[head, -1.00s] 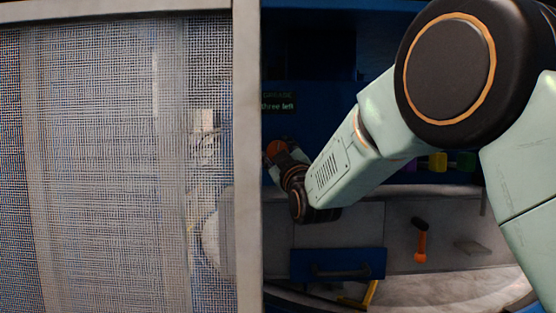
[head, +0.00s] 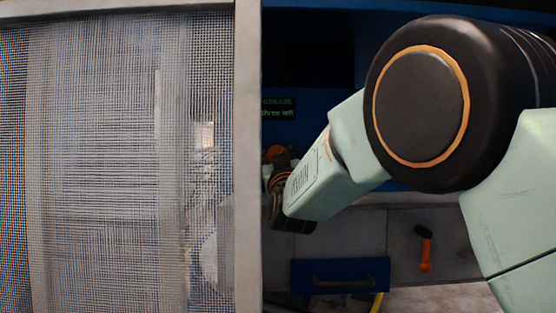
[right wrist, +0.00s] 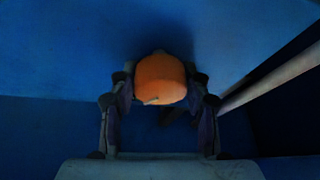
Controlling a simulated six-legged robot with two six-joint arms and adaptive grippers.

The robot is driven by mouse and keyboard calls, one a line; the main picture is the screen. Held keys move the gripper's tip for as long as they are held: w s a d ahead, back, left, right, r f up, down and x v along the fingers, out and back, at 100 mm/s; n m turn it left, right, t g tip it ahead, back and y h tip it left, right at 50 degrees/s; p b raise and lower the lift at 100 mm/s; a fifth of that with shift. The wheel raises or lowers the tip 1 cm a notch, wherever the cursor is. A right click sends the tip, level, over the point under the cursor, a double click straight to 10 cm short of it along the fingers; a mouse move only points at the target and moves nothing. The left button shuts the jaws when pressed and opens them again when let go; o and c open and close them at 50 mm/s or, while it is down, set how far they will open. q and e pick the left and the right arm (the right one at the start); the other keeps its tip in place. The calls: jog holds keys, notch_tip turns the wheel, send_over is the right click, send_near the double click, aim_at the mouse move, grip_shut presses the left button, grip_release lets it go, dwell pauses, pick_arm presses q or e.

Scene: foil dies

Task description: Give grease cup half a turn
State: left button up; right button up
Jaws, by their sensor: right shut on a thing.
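The grease cup (right wrist: 160,80) is a round orange cap on a blue panel in the right wrist view, with a small pale mark low on its face. In the head view a bit of the orange cup (head: 276,152) shows just right of the frame post, mostly hidden by my gripper. My right gripper (right wrist: 160,92) is shut on the cup, one finger on each side of it. It also shows small in the head view (head: 280,165). A dark label with green writing, GREASE and "three left" (head: 278,108), sits above the cup. My left gripper is not in view.
A grey mesh screen (head: 100,160) fills the left, ending at an upright post (head: 248,160) close to my right gripper. Below are a blue drawer (head: 340,275) with a dark handle and an orange-handled tool (head: 425,250). A pale rod (right wrist: 270,80) runs right of the cup.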

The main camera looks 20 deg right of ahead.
jog(key=o, duration=1.2)
jog(key=shift+w, duration=0.1)
jog(key=shift+c, duration=0.2)
jog(key=v, duration=0.7)
jog(key=shift+s, duration=0.25)
jog(key=shift+w+f, duration=0.1)
jog(key=shift+f, duration=0.05)
